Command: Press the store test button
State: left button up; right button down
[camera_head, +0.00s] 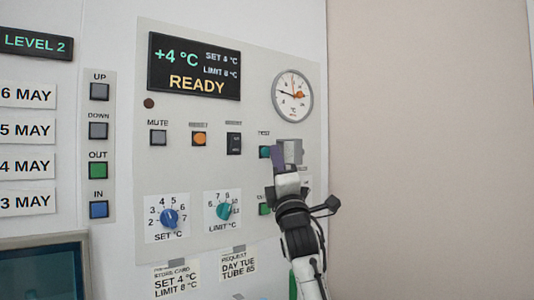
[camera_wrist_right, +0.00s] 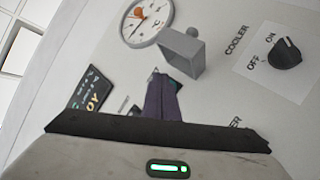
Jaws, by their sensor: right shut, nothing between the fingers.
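In the right wrist view the shut fingers (camera_wrist_right: 160,80) point at the panel and hide most of the button area. My left gripper is not in view.
A grey metal bracket (camera_wrist_right: 184,55) sticks out right beside the fingers, below the round gauge (camera_head: 293,96). The display (camera_head: 194,67) reads +4 °C READY. The mute button (camera_head: 158,138), an orange button (camera_head: 199,139) and dials (camera_head: 169,218) lie left. Bare wall (camera_head: 430,130) is at right.

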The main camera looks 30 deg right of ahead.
jog(key=shift+w+h, duration=0.15)
jog(key=shift+h, duration=0.15)
dwell(0.5)
jog(key=shift+w, duration=0.25)
jog(key=shift+w, duration=0.45)
dwell(0.7)
jog(key=shift+s, duration=0.85)
jog(key=shift+s, duration=0.1)
jog(key=s, duration=0.2)
jog(key=s+p, duration=0.1)
jog(key=s, duration=0.1)
jog(key=shift+s+d, duration=0.2)
jog(key=shift+s, duration=0.2)
dwell(0.6)
